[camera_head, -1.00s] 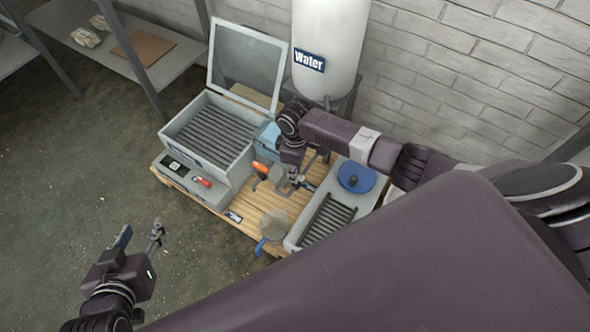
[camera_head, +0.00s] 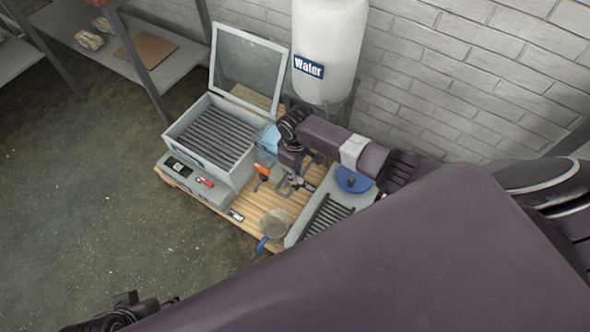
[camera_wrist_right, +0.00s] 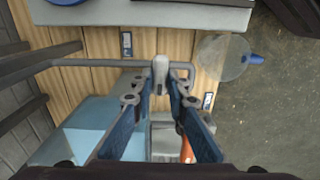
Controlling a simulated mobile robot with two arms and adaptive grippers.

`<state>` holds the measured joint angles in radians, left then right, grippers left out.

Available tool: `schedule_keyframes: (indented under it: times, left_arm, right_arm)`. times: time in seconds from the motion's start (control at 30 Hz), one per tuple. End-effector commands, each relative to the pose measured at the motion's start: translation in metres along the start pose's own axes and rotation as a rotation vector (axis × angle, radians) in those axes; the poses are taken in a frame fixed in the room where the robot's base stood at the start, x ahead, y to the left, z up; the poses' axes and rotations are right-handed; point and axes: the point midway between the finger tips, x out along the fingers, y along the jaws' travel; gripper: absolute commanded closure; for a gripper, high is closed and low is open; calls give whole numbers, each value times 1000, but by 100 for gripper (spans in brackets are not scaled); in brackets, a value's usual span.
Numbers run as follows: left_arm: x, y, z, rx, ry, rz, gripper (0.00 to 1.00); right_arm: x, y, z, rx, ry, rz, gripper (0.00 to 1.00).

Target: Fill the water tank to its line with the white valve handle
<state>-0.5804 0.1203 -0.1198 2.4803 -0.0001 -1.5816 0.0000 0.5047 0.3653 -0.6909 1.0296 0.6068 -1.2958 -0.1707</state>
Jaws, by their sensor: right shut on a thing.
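A large white tank labelled "Water" (camera_head: 325,85) stands on a dark stand against the brick wall. A light blue box (camera_head: 268,137) sits below it, beside the grey press, and also shows in the right wrist view (camera_wrist_right: 85,130). I cannot make out a fill line. My right gripper (camera_head: 292,190) is low over the wooden board. In the wrist view its fingers (camera_wrist_right: 160,85) are shut on the white valve handle (camera_wrist_right: 160,70), at a thin grey pipe. My left gripper (camera_head: 145,302) is cut off at the bottom left edge; its jaws are unclear.
The open-lidded grey press (camera_head: 210,140) is at left on the wooden board (camera_head: 255,207). An orange handle (camera_head: 262,172), a clear cup with a blue handle (camera_head: 273,224) and a grey unit with a blue disc (camera_head: 355,180) are near my right gripper. Open floor lies left.

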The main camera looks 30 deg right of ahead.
Motion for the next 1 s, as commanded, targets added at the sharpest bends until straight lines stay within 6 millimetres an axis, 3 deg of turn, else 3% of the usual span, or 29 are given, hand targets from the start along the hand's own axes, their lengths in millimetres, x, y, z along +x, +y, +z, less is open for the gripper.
schedule_keyframes:
  times: [0.07,0.1,0.27,0.67,1.0]
  left_arm:
    - [0,0,0,0,1,0,60]
    - [0,0,0,0,1,0,60]
    - [0,0,0,0,1,0,60]
    - [0,0,-1,0,2,1,60]
    - [0,0,-1,0,2,1,60]
  right_arm:
    - [-1,0,-3,2,7,0,100]
    - [-1,0,-3,2,7,0,84]
    - [-1,0,-2,1,5,0,68]
    - [-8,1,-1,0,4,0,68]
    - [-69,1,-1,-2,6,2,68]
